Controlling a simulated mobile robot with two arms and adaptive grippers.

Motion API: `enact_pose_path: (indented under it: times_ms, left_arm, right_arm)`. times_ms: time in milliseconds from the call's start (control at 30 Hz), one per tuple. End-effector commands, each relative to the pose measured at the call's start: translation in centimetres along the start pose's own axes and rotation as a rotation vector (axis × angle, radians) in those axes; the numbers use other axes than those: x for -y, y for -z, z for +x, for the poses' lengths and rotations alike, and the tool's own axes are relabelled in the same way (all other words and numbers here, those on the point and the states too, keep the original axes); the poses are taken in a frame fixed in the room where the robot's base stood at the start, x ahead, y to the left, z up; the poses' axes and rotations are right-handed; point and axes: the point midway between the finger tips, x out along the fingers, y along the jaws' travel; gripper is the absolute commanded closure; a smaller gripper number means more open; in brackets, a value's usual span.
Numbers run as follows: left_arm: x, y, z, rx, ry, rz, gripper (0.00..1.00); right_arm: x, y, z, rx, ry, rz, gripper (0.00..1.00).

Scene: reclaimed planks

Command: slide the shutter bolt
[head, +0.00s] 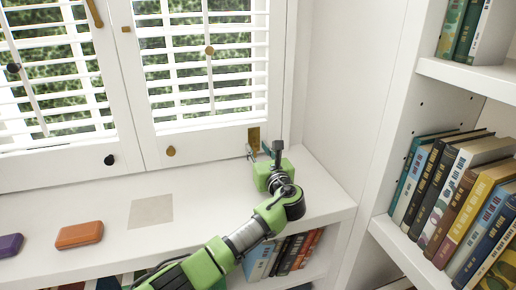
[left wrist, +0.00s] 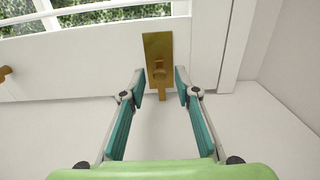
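The shutter bolt is a small brass plate (head: 254,136) low on the right shutter, near its right edge, just above the white sill. My left gripper (head: 258,152) is just in front of the bolt. In the left wrist view its two teal-padded fingers (left wrist: 160,85) stand apart on either side of the plate's lower part, with clear space between them and the brass. My right gripper is in neither view.
The right shutter (head: 205,144) and left shutter (head: 60,165) have white slats and brass or black knobs. On the sill lie an orange case (head: 79,235), a purple case (head: 10,245) and a beige square (head: 151,210). Bookshelves (head: 400,236) stand at the right; books (head: 293,253) sit below the sill.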

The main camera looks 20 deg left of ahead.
Motion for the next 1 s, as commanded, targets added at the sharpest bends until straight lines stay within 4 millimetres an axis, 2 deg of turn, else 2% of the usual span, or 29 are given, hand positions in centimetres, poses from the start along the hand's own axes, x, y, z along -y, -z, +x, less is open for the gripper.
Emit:
enact_pose_path:
  times_ms: [233, 367, 467, 800, 1000]
  left_arm:
    - [0.0, -0.3, 0.0, 0.003, 0.000, -0.002, 0.71]
    - [0.1, -0.2, -0.7, 0.004, 0.003, -0.003, 0.71]
    - [0.1, -0.2, -2.1, 0.003, 0.004, -0.003, 0.71]
    - [0.1, -0.1, -9.3, 0.001, 0.003, -0.004, 0.71]
    - [0.1, -0.1, -11.6, 0.002, 0.002, -0.002, 0.71]
  right_arm:
    - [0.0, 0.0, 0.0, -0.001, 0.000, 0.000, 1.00]
    - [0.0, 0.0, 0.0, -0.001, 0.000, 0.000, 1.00]
    - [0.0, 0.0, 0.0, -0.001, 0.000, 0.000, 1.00]
    - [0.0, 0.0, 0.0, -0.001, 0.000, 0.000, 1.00]
    - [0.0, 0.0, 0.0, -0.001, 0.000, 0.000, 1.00]
